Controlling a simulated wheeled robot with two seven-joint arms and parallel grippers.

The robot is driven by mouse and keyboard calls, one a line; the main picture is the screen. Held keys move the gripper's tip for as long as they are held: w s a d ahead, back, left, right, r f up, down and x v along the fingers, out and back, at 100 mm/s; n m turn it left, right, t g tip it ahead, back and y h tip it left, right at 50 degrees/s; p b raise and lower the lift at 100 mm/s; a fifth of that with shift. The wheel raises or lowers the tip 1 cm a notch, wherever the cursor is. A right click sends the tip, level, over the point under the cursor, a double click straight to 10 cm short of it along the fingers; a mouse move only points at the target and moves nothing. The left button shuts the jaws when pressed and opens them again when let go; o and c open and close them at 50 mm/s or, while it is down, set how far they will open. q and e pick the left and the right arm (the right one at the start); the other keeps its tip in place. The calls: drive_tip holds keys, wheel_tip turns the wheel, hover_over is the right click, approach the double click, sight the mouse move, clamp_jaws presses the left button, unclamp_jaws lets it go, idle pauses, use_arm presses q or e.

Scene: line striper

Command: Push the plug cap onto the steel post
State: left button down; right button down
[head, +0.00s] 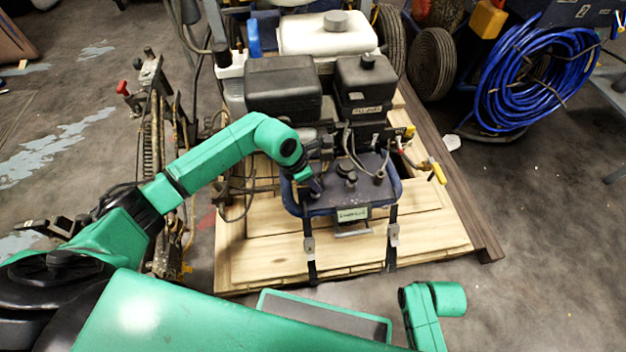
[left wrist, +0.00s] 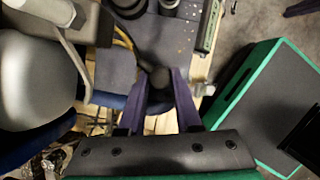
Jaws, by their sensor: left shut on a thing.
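My left gripper (head: 314,190) reaches down to the left part of a dark, blue-rimmed box top (head: 330,210). In the left wrist view my left gripper (left wrist: 159,80) has its two purple fingers closed in on a small dark rounded piece, which looks like the plug cap (left wrist: 158,74). I cannot tell whether the cap touches anything below it. I cannot make out the steel post for sure; it may be hidden under the cap and fingers. My right gripper is out of view.
On the box top stand a black knob (head: 347,171) and a dark fitting (head: 380,176) with black leads. Dark engine housings (head: 283,88) rise behind it. The box is strapped to a wooden pallet (head: 260,255). A yellow-handled lever (head: 438,173) sticks out at right.

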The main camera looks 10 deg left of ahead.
use_arm(q)
drive_tip(key=shift+f+b, duration=0.6)
drive_tip(key=shift+f, duration=0.2)
drive_tip(key=shift+c, duration=1)
unclamp_jaws()
drive_tip(key=p+v, duration=0.6)
drive_tip(key=v, duration=0.1)
drive_tip(key=shift+r, duration=0.1)
